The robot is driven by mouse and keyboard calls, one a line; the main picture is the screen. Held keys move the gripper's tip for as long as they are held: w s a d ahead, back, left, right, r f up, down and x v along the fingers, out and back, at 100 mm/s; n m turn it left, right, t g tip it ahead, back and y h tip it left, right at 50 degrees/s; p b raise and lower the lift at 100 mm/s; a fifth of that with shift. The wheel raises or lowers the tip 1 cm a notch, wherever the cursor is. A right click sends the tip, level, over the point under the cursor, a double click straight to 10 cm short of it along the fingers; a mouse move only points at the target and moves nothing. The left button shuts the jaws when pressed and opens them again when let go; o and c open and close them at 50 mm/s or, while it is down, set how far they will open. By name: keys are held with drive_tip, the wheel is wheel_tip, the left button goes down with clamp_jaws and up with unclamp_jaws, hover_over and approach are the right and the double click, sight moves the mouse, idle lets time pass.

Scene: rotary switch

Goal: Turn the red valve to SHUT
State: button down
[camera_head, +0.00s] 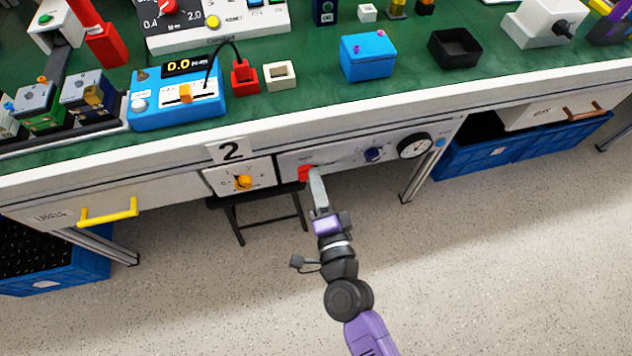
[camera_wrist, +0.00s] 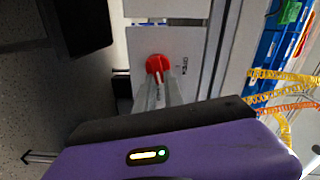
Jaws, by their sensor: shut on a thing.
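The red valve (camera_head: 305,173) sits on the light grey panel (camera_head: 340,155) under the front edge of the workbench. In the wrist view the red valve (camera_wrist: 158,64) shows as a round knob just beyond my fingertips. My gripper (camera_head: 313,174) reaches up to the valve from below, and its fingers are closed on it. In the wrist view my gripper (camera_wrist: 161,78) has its grey fingers close together at the valve's handle. Lettering beside the valve in the wrist view looks like "OPEN". My fingers hide part of the valve, and its exact angle is hard to tell.
A dark blue knob (camera_head: 374,154) and a round gauge (camera_head: 415,146) are to the right on the same panel. An orange rotary switch (camera_head: 243,182) is on the left panel. A yellow drawer handle (camera_head: 108,212) is further left. Blue crates (camera_head: 470,160) stand underneath; the front floor is clear.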

drive_tip(key=shift+f+m+b, duration=0.2)
drive_tip(key=shift+m+b, duration=0.15)
drive_tip(key=shift+m, duration=0.85)
drive_tip(key=c, duration=1.4)
unclamp_jaws()
drive_tip(key=shift+c, duration=0.2)
drive_tip(key=v, duration=0.8)
drive_tip(key=shift+b, duration=0.45)
